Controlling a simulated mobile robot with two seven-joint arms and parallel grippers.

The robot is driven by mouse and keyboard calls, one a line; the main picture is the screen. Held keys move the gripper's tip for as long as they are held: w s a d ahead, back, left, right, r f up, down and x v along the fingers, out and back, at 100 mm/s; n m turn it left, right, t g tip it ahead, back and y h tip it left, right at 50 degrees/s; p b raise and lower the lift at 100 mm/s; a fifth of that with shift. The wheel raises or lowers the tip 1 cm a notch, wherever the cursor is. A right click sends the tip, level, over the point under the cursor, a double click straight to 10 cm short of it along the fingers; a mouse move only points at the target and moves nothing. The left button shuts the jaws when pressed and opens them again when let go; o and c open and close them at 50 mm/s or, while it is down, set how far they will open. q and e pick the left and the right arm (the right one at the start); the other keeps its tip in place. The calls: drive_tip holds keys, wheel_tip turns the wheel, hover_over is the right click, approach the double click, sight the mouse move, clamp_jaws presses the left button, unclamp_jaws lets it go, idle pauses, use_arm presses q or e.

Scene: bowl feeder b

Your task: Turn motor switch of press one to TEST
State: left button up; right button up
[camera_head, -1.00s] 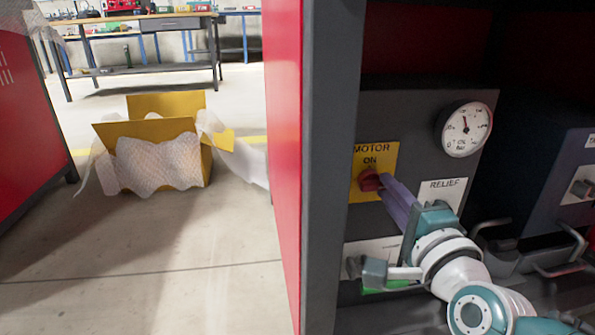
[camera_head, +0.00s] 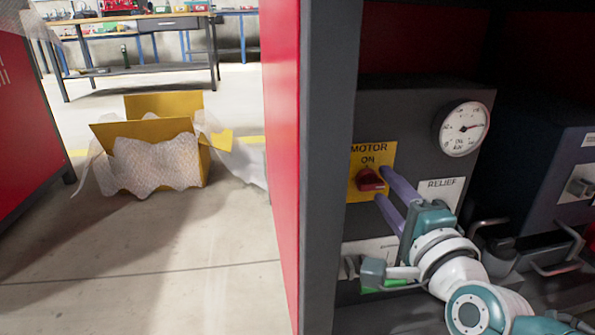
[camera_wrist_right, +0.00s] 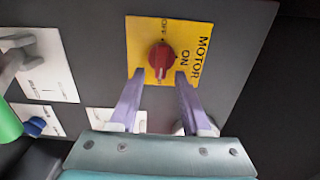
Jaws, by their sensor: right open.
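The motor switch is a red knob (camera_head: 370,180) on a yellow plate (camera_head: 387,153) marked MOTOR and ON. In the right wrist view the knob (camera_wrist_right: 161,57) has its ridge running roughly up and down the picture, across the plate from the ON side. I cannot tell which end of the ridge is the pointer. OFF is legible at the plate's upper edge there; a label below the knob is too small to read. My right gripper (camera_head: 382,184) is open and empty, its purple fingers spread close in front of the knob. My left gripper is not in view.
A round gauge (camera_head: 463,129) sits above right, with a RELIEF label (camera_head: 441,189) below it. A dark post (camera_head: 328,170) and red panel stand left. A second press panel (camera_head: 545,190) is at right. A yellow box (camera_head: 150,120) lies on open floor.

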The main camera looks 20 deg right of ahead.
drive_tip(key=shift+s, duration=0.35)
drive_tip(key=p+v, duration=0.4)
drive_tip(key=v, duration=0.5)
drive_tip(key=shift+s, duration=0.15)
